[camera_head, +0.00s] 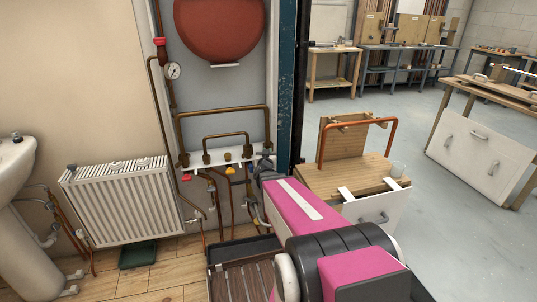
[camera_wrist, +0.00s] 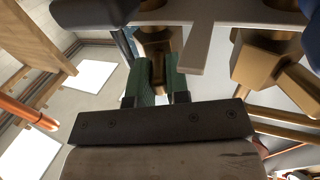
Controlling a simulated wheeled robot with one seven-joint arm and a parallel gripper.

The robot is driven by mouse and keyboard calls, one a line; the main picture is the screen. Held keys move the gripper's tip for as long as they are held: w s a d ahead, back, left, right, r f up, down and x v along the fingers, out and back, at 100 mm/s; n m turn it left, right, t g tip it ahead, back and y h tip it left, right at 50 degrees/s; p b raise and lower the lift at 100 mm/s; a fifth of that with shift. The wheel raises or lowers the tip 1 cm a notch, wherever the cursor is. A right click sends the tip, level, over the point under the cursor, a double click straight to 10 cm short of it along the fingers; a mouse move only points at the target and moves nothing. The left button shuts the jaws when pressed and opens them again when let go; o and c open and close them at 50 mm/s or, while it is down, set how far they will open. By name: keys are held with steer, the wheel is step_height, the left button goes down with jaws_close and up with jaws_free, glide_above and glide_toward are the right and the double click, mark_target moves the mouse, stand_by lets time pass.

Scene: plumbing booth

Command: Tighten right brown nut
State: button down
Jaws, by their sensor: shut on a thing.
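My gripper (camera_wrist: 158,82) has its two green-padded fingers around a brass-brown nut (camera_wrist: 155,45), which I take to be the right brown nut; the fingers hide part of it. A second brass nut (camera_wrist: 258,58) shows to the right in the wrist view, apart from my gripper. In the head view my gripper (camera_head: 265,164) reaches the right end of the white pipe bracket (camera_head: 220,156), below the copper pipes. My own arm hides most of the nut there. How tight the nut is cannot be seen.
Copper pipes (camera_head: 222,108) rise from the bracket, under a red tank (camera_head: 220,28). A blue-grey post (camera_head: 286,85) stands close on the right. A wooden cabinet (camera_head: 345,178) with an orange pipe stands further right. A radiator (camera_head: 122,200) hangs left.

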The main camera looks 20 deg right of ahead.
steer(key=shift+w+a+m+g+h, duration=0.25)
steer(key=shift+m+g+h, duration=0.2)
steer(key=shift+m+h, duration=0.35)
steer(key=shift+w+a+m+g+h, duration=0.1)
steer(key=shift+a+m+g+h, duration=0.4)
steer(key=shift+h, duration=0.5)
steer(key=shift+d+r+m+h, duration=0.1)
steer(key=shift+d+m+h, duration=0.05)
steer(key=shift+m+h, duration=0.15)
steer(key=c, duration=1.1)
jaws_free()
steer(key=v, duration=1.1)
steer(key=shift+w+r, duration=0.1)
steer(key=shift+w, duration=0.1)
